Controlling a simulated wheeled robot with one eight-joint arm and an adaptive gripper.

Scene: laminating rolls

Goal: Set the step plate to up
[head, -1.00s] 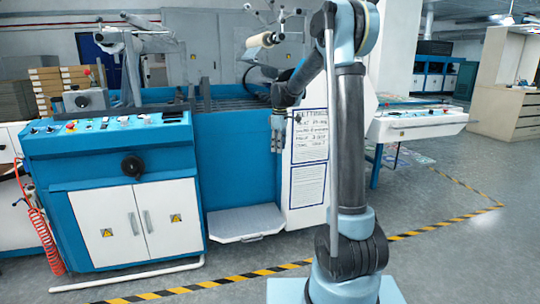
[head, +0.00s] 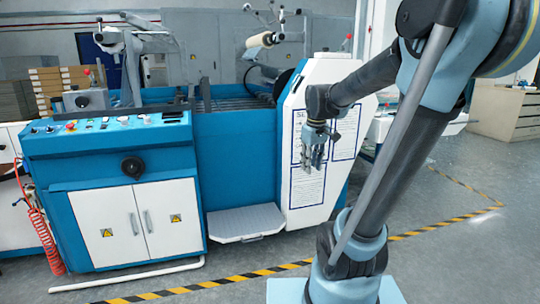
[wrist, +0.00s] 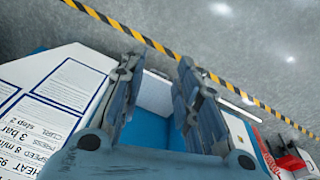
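The step plate (head: 246,222) is a light grey tread, folded out roughly flat near the floor at the foot of the blue laminating machine (head: 236,160). My gripper (head: 313,168) hangs pointing down in front of the machine's white end panel, above and to the right of the plate, apart from it. In the wrist view, my gripper's fingers (wrist: 158,68) are spread with nothing between them. Part of the step plate (wrist: 155,94) shows in the gap, farther down; the fingers hide its sides.
A printed settings sheet (head: 309,190) is on the white end panel close behind my gripper. A control console (head: 105,140) with white cabinet doors stands left. Yellow-black floor tape (head: 262,273) runs in front; the floor beyond it is clear.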

